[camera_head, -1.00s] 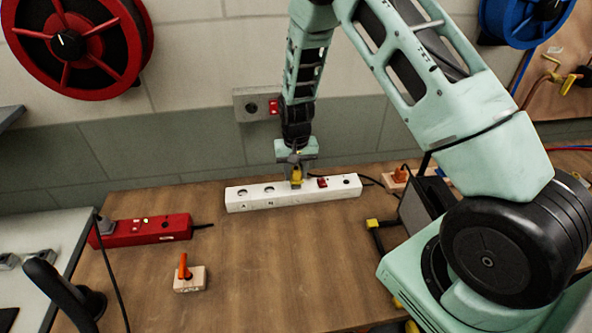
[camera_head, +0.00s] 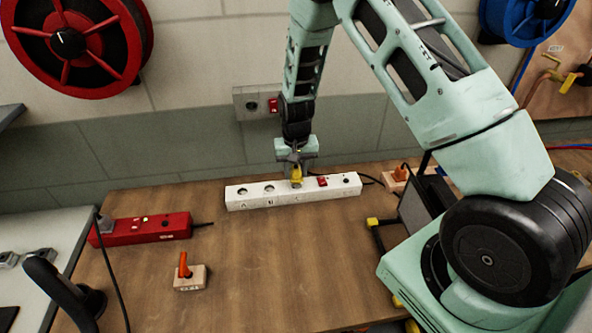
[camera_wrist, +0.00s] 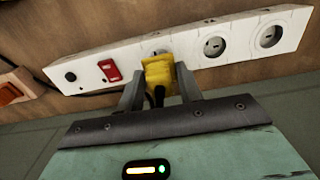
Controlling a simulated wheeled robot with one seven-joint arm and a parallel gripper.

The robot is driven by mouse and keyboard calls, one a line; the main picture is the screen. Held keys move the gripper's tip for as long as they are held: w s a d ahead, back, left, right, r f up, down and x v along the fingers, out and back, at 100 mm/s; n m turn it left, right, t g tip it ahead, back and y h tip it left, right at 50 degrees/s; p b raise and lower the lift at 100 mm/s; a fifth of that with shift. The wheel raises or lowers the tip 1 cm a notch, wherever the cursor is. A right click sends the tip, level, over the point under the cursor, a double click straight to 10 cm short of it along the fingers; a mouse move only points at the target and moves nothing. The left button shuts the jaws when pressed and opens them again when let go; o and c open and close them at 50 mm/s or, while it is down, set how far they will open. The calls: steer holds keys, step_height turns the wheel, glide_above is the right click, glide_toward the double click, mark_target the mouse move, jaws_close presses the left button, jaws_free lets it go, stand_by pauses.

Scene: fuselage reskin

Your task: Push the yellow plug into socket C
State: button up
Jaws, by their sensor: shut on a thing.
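The yellow plug (camera_head: 296,179) is between the fingers of my gripper (camera_head: 296,170), at the white power strip (camera_head: 335,191) on the wooden bench. In the wrist view, my gripper (camera_wrist: 160,88) is shut on the yellow plug (camera_wrist: 158,72). The plug covers most of the socket nearest the red switch (camera_wrist: 109,70) on the white strip (camera_wrist: 88,60). A rim of that socket shows at the plug's far edge. The plug's pins are hidden, so I cannot tell how deep it sits. Two other sockets (camera_wrist: 214,46) on the strip are empty.
A red power strip (camera_head: 140,229) with a grey plug lies at the left. An orange lever on a wooden block (camera_head: 190,278) stands in front of it. Another orange-topped block (camera_head: 395,180) is right of the white strip. The bench middle is clear.

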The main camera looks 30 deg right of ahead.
steer(key=shift+f+b, duration=1.1)
steer(key=shift+f, duration=0.4)
stand_by(0.3)
steer(key=o, duration=1.1)
steer(key=shift+r, duration=0.1)
steer(key=shift+r+p, duration=1.8)
steer(key=shift+r, duration=0.7)
